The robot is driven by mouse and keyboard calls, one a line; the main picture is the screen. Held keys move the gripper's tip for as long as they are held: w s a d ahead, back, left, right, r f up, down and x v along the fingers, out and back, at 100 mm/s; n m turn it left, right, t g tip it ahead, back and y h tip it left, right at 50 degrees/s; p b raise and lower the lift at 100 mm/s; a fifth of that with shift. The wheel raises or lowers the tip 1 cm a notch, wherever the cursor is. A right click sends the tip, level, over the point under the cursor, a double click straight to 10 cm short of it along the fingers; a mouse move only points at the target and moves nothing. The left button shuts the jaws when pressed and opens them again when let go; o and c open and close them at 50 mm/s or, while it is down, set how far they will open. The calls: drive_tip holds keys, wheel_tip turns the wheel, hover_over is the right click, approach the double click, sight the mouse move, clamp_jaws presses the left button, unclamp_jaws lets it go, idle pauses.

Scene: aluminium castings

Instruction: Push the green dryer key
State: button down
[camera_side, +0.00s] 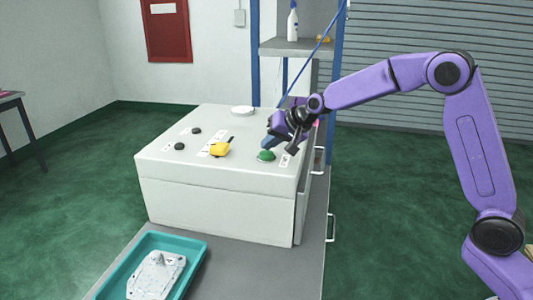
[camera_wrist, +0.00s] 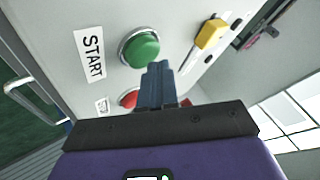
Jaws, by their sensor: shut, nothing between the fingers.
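The green key (camera_side: 266,155) is a round domed button on the sloping top of a pale grey control box (camera_side: 215,203). In the wrist view the green key (camera_wrist: 139,46) sits in a metal ring beside a "START" label (camera_wrist: 91,55). My gripper (camera_side: 267,142) is shut and empty, its blue-grey fingertips just above the green key in the side view. In the wrist view the fingertips (camera_wrist: 158,68) overlap the key's lower right edge. I cannot tell whether they touch it.
A yellow knob (camera_side: 220,149) and black buttons (camera_side: 180,146) share the panel. A red button (camera_wrist: 130,98) is partly hidden by my fingers in the wrist view. A teal tray (camera_side: 198,250) with a casting (camera_side: 157,276) stands in front of the box.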

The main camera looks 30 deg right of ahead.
sight(270, 153)
drive_tip(key=shift+f, duration=0.5)
idle(0.8)
drive_tip(key=shift+r, duration=0.95)
drive_tip(key=shift+r, duration=2.5)
